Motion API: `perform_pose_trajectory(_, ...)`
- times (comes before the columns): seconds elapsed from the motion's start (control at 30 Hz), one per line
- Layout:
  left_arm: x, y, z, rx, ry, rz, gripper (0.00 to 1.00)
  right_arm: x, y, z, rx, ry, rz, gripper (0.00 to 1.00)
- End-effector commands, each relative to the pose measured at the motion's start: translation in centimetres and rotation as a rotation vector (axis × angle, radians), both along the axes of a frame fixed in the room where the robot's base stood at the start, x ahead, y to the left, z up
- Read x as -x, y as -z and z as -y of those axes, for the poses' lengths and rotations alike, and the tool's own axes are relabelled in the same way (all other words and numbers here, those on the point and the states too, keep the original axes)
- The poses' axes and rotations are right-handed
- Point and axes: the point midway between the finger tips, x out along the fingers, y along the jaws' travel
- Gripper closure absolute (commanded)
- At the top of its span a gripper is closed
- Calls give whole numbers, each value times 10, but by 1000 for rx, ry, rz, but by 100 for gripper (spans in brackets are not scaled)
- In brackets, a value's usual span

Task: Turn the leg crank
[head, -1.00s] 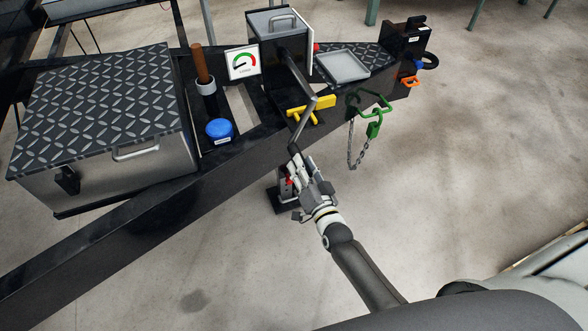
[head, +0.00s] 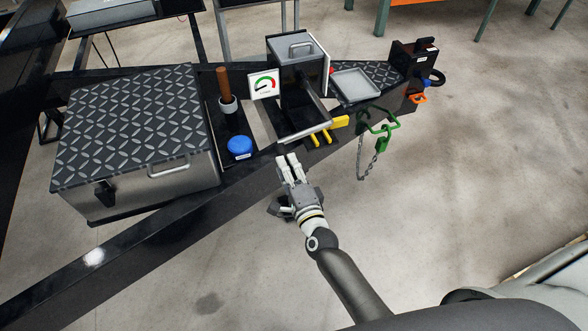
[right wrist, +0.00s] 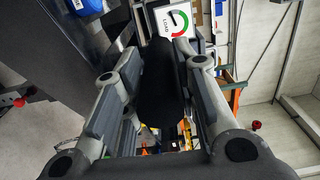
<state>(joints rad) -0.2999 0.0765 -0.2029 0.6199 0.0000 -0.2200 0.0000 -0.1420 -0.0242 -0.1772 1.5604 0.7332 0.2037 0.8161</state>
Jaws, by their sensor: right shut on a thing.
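The leg crank (head: 307,134) is a bent grey metal rod. It comes from the grey-topped black box (head: 297,75) on the trailer frame and runs down, then left. My right gripper (head: 289,160) is at its outer end, in front of the frame beam. In the right wrist view, the crank's black grip (right wrist: 163,85) lies between the two fingers, and my right gripper (right wrist: 158,95) is shut on it. The grip is hidden by the fingers in the head view. My left gripper is not in view.
A load gauge (head: 264,84) stands left of the box, near a blue cap (head: 239,147) and a brown-handled lever (head: 224,85). A yellow handle (head: 325,132) sits close behind the crank. A green hook (head: 380,137) with chain hangs at right.

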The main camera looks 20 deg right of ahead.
Motion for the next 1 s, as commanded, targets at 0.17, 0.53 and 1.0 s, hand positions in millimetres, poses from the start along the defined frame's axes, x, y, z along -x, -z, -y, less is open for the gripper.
perform_pose_trajectory(0.17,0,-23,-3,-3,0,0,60,0,-34,-5,-174,-5,-6,100)
perform_pose_trajectory(0.53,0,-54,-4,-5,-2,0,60,0,-84,3,-489,-4,-17,100)
perform_pose_trajectory(1.0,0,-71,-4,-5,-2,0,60,-1,-111,18,-689,-2,-22,100)
